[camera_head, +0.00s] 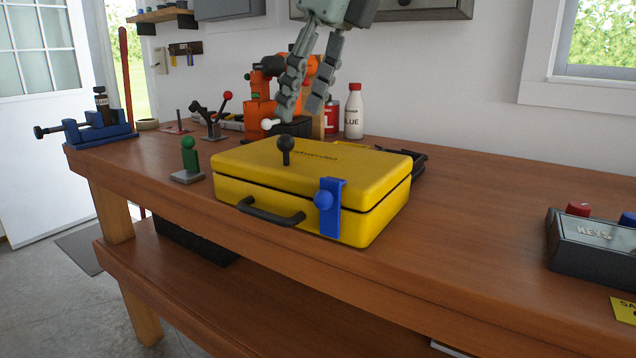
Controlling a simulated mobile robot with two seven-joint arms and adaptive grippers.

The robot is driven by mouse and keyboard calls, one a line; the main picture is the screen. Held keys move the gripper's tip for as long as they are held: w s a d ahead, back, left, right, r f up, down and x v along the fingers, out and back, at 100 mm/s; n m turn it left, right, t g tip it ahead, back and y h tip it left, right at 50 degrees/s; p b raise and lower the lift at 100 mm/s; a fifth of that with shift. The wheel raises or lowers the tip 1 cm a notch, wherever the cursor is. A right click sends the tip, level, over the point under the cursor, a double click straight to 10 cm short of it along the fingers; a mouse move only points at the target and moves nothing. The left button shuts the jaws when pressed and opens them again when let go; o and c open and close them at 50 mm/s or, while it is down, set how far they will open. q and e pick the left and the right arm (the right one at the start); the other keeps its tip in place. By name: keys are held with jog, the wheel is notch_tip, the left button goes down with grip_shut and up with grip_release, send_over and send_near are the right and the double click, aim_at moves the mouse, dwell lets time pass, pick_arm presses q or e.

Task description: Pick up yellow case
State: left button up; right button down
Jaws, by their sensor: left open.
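The yellow case (350,173) lies flat and closed on the wooden workbench (470,215). A dark carrying handle (270,212) is on its front side. A black ball knob (285,147) stands up from its lid. A blue latch piece (331,207) with a round blue knob sits over the front edge, right of the handle. My left gripper (299,110) reaches down from the top of the picture with its fingers apart and empty. It appears above and behind the case, and not touching it. My right gripper is not in view.
Behind are an orange tool (262,100), a white glue bottle (354,112) and a red-white can. A blue vise (100,132) is far left, a dark keys box (592,245) far right. Bench right of the case is clear.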

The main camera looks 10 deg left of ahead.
aim_at(291, 138)
pick_arm(q)
jog(key=shift+w+a+f, duration=0.2)
jog(key=shift+w+f, duration=0.1)
jog(key=shift+w, duration=0.2)
jog(key=x, duration=0.2)
jog(key=shift+s+a+f, duration=0.15)
jog(key=shift+s+f, duration=0.05)
jog(key=shift+f, duration=0.05)
jog(key=x, duration=0.4)
jog(key=shift+w+f+p, duration=0.15)
jog(key=shift+w+p, duration=0.1)
jog(key=shift+p, duration=0.1)
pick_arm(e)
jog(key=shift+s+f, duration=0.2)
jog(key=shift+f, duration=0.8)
pick_arm(q)
jog(key=shift+c, duration=0.3)
grip_shut()
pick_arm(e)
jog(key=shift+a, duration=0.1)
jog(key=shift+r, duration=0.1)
